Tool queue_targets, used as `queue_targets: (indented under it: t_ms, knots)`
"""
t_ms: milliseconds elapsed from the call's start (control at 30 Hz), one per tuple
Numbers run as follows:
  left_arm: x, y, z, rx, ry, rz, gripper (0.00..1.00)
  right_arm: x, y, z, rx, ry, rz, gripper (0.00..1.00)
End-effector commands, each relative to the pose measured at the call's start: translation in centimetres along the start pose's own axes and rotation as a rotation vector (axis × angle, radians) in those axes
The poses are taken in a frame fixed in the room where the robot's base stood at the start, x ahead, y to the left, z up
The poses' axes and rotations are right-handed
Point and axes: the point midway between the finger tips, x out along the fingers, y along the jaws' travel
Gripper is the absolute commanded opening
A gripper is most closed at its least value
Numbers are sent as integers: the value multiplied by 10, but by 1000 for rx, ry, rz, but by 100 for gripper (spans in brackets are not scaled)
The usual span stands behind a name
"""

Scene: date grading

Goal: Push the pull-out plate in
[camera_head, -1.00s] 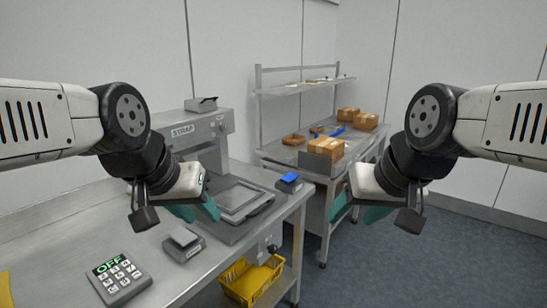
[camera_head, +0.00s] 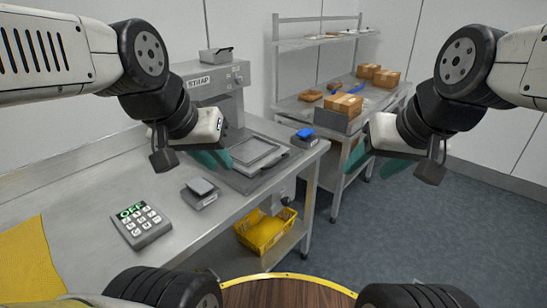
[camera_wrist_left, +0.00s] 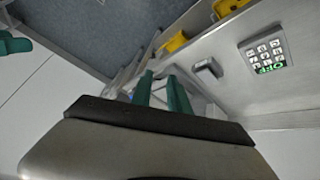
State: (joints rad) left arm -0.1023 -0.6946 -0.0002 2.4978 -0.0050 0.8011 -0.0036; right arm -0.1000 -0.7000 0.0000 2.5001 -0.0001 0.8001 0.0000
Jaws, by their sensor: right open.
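The pull-out plate (camera_head: 256,154) is a flat grey square plate with a raised rim, sticking out at the front of the strap machine (camera_head: 214,84). The strap machine stands on the steel bench (camera_head: 108,187). My left gripper (camera_head: 218,160) has teal fingers and is in the air in front of the machine, overlapping the plate's left edge in the picture. I cannot tell whether it touches. In the left wrist view the two left fingers (camera_wrist_left: 160,92) stand apart with nothing between them. My right gripper (camera_head: 372,166) is open and empty over the floor at the right.
A keypad (camera_head: 141,224) reading OFF and a small grey device (camera_head: 201,194) are on the bench. A blue-topped device (camera_head: 305,138) sits by the plate. A yellow crate (camera_head: 265,232) is below. A shelf table (camera_head: 292,105) with boxes (camera_head: 348,104) stands behind.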

Motion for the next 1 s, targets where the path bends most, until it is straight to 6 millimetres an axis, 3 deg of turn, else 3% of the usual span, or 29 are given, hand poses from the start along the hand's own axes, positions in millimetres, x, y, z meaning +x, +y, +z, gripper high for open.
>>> queue_targets:
  t_ms: [100,233,567,800,1000]
  knots:
    - [10,-2,-5,86,-52,-18,0,0,0,0,0,0,0,56]
    - [35,-6,-17,313,-171,-64,0,0,0,0,0,0,0,56]
    - [130,-4,-63,1090,-523,-197,0,0,0,0,0,0,0,56]
    - [214,24,-94,1674,-761,-297,0,0,0,0,0,0,0,56]
    - [273,57,-107,2052,-907,-375,0,0,0,0,0,0,0,56]
